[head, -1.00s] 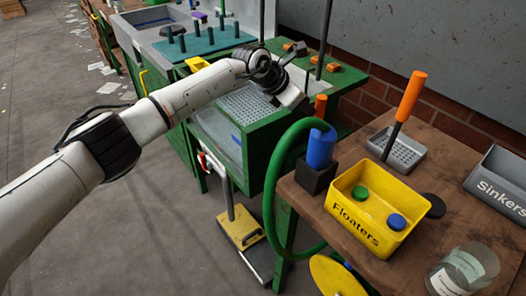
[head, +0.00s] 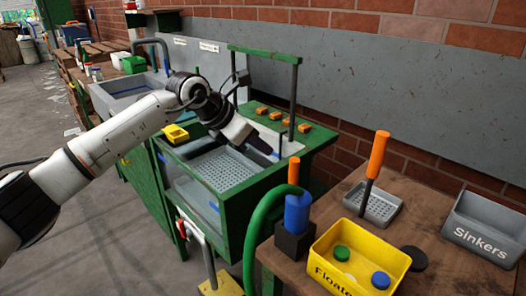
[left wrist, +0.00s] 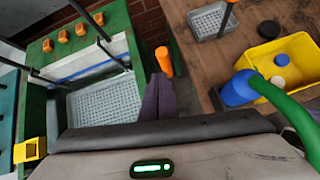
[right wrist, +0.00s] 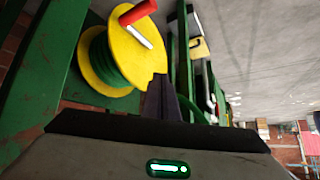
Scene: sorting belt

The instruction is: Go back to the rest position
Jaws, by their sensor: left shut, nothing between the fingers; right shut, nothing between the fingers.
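My left gripper (head: 268,150) hangs above the right side of the green tank station (head: 228,222). Its dark fingers are together and empty, and they show in the left wrist view (left wrist: 158,98) too. The perforated tray (head: 225,168) in the tank lies below and left of the fingertips. My right gripper is outside the head view. In the right wrist view its fingers (right wrist: 161,100) are together and empty. Beyond them is a yellow reel (right wrist: 113,60) wound with green hose, with a red handle (right wrist: 137,11).
The yellow Floaters bin (head: 398,263) holds a green and a blue disc. The grey Sinkers bin (head: 482,228) and a small perforated tray (head: 383,208) with an orange-handled tool stand on the wooden table (head: 420,215). A thin post (head: 293,95) rises near my left gripper.

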